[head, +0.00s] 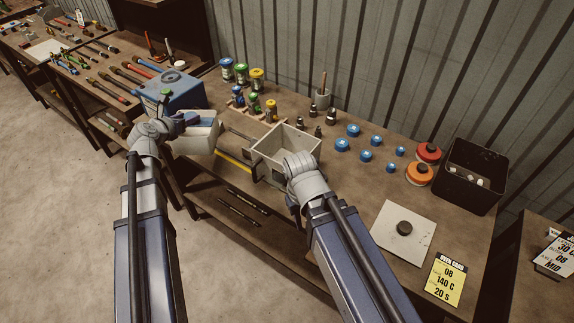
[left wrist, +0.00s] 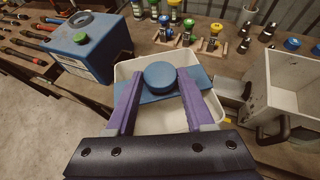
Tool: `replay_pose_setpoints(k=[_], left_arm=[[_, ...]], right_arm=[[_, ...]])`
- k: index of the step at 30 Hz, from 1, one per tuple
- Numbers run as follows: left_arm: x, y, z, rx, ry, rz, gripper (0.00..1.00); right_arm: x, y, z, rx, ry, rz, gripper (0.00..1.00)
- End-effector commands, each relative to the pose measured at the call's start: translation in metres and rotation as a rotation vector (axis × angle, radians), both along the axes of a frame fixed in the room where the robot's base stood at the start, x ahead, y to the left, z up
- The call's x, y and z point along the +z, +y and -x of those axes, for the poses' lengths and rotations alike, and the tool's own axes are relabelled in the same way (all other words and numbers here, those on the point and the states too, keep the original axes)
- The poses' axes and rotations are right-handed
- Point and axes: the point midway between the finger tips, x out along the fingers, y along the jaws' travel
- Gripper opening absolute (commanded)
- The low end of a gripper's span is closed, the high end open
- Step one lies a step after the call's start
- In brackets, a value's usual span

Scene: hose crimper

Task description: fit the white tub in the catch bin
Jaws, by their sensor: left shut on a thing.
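The white tub (left wrist: 128,70) is under my left gripper (left wrist: 160,88) in the left wrist view. That gripper's purple fingers are closed on both sides of a round blue knob (left wrist: 160,75) on a blue plate across the tub. In the head view the tub (head: 197,141) is at the bench's front edge, beside my left gripper (head: 180,124). A pale open box (head: 268,157) stands to its right, apart from it; it may be the catch bin. My right wrist is in front of that box, and its fingers are hidden.
A blue machine (head: 172,93) with a green knob stands behind the tub. Jars (head: 241,73), dark fittings and blue caps (head: 365,155) lie behind and right of the box. A black bin (head: 470,178) stands at the right end, near a pale plate (head: 398,245).

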Motion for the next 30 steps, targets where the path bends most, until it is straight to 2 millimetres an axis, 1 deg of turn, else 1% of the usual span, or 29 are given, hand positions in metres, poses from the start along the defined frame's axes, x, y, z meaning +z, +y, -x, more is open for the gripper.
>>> replay_pose_setpoints(k=[1,2,3,5,6,8,9,12,15,18,21,24,30], left_arm=[[0.014,-0.034,-0.003,-0.061,0.001,0.0,0.0],[0.018,-0.05,-0.004,-0.095,0.002,0.0,0.0],[0.023,-0.073,-0.004,-0.139,0.002,0.002,0.0],[0.03,-0.106,-0.004,-0.204,0.002,0.001,0.0],[0.035,-0.128,-0.002,-0.246,0.002,0.001,0.0],[0.041,-0.158,0.001,-0.306,0.001,0.002,0.0],[0.046,-0.178,0.003,-0.346,0.001,0.0,0.0],[0.056,-0.222,0.011,-0.435,-0.002,0.002,0.0],[0.064,-0.257,0.02,-0.508,-0.005,0.003,0.0],[0.068,-0.281,0.028,-0.56,-0.007,0.004,0.0],[0.071,-0.295,0.032,-0.59,-0.009,0.004,0.0],[0.071,-0.3,0.034,-0.601,-0.012,0.004,0.0],[0.066,-0.3,0.034,-0.601,-0.012,0.004,0.0]], right_arm=[[0.014,0.0,0.0,-0.001,0.0,0.0,0.33],[0.018,0.0,0.0,-0.001,0.0,0.0,0.33],[0.023,0.0,0.0,-0.002,0.0,-0.001,0.33],[0.03,0.0,0.0,-0.003,0.0,-0.001,0.33],[0.035,0.0,0.0,-0.003,0.0,-0.001,0.33],[0.042,0.0,0.0,-0.004,0.0,-0.001,0.33],[0.046,0.0,0.0,-0.005,0.0,-0.001,0.33],[0.055,0.0,0.0,-0.006,0.0,-0.001,0.33],[0.062,0.0,0.0,-0.007,0.0,-0.002,0.33],[0.067,0.0,0.0,-0.007,0.0,-0.002,0.33],[0.069,0.0,0.0,-0.008,0.0,-0.002,0.33],[0.069,0.0,0.0,-0.008,0.0,-0.002,0.33],[0.064,0.0,0.0,-0.007,0.0,-0.002,0.33]])
